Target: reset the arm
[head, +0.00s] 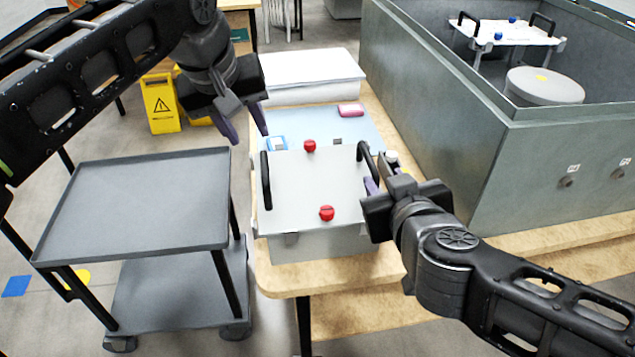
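My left gripper (246,131) hangs in the air above and behind the grey cart. Its two purple fingers are apart with nothing between them. My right gripper (376,178) is at the right black handle (366,157) of a grey-white box (288,182) on the wooden table. One purple finger shows beside that handle; the other is mostly hidden, so its grip cannot be made out. The box lid has two red knobs (326,213) and a left black handle (266,180), which no gripper touches.
A grey cart (150,195) stands left of the wooden table (330,277). A large grey tank (480,130) with a handled white lid (510,34) inside is on the right. Behind the box are a pink item (351,110), a blue item (276,143) and a white stack (310,70).

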